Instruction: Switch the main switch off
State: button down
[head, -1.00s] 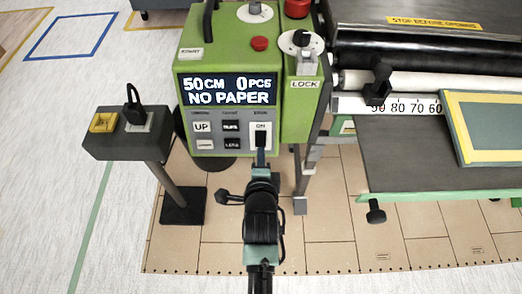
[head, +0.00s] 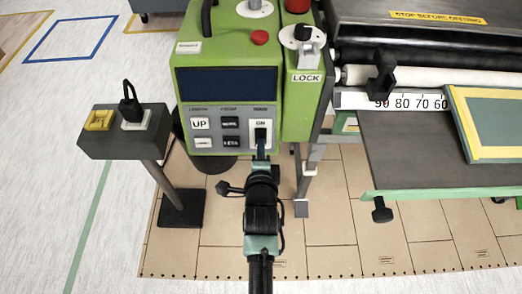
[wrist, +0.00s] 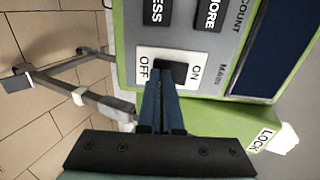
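The main switch (wrist: 172,70) is a black rocker on a white plate marked ON and OFF, on the grey panel of the green control box. In the head view the switch plate (head: 261,126) is at the panel's lower right. My gripper (wrist: 163,92) has its blue fingers together, with the tips at the rocker, partly hiding it; they seem to touch it near the OFF side. In the head view my gripper (head: 261,146) reaches up from below to the switch. The display (head: 227,84) above is dark and blank.
Buttons, including UP (head: 200,123), sit left of the switch. The LOCK lever (head: 307,54) is to the upper right. A socket post (head: 123,143) with a black plug stands at left. The paster's tray (head: 425,150) and a green-yellow board (head: 492,125) are at right.

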jog(key=shift+w+r, duration=0.1)
jog(key=shift+r, duration=0.1)
jog(key=shift+w+r+p, duration=0.2)
jog(key=shift+r+p, duration=0.6)
jog(key=shift+p, duration=0.05)
jog(key=shift+f, duration=0.1)
jog(key=shift+s, duration=0.15)
